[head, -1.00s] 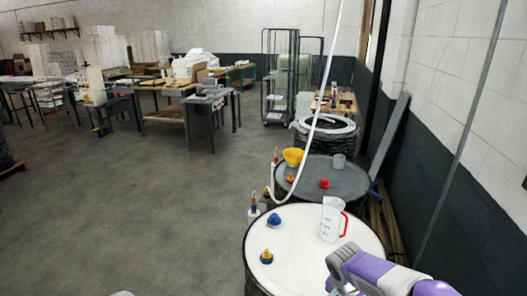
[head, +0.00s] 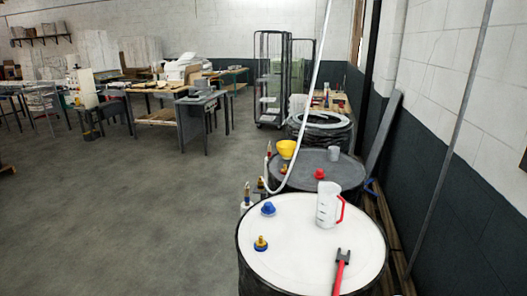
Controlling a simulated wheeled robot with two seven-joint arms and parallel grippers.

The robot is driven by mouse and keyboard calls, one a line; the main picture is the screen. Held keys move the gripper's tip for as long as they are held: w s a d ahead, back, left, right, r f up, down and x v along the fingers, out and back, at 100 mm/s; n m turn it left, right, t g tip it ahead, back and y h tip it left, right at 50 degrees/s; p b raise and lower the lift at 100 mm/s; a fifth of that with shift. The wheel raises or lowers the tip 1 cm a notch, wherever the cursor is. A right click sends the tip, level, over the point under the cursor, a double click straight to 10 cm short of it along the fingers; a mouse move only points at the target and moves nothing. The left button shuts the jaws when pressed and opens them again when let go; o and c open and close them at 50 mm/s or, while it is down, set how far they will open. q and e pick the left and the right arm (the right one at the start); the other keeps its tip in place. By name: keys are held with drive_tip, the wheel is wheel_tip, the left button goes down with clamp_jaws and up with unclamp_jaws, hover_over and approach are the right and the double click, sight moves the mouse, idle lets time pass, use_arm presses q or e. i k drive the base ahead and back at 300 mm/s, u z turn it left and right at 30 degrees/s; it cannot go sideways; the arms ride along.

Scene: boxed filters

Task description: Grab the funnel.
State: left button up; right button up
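The yellow funnel (head: 287,149) stands toward the back left of the dark drum (head: 318,174), behind the white-topped drum (head: 290,235). It looks wide at the top, and a white hose or pole passes close to its right. It is too small to make out its spout. Neither of my grippers shows in the head view now.
On the white drum are a measuring jug (head: 327,205) with a red handle, a blue cap (head: 268,209), a brass-and-blue fitting (head: 261,243) and a red-handled tool (head: 341,272). A red cap (head: 320,174) and grey cup (head: 334,154) stand on the dark drum. Floor at left is clear.

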sight(287, 153)
drive_tip(key=u, duration=0.5)
drive_tip(key=k, duration=0.6)
drive_tip(key=u, duration=0.8)
drive_tip(key=i, duration=3.75)
drive_tip(key=z, duration=1.4)
drive_tip(key=i, duration=1.25)
drive_tip(key=z, duration=1.2)
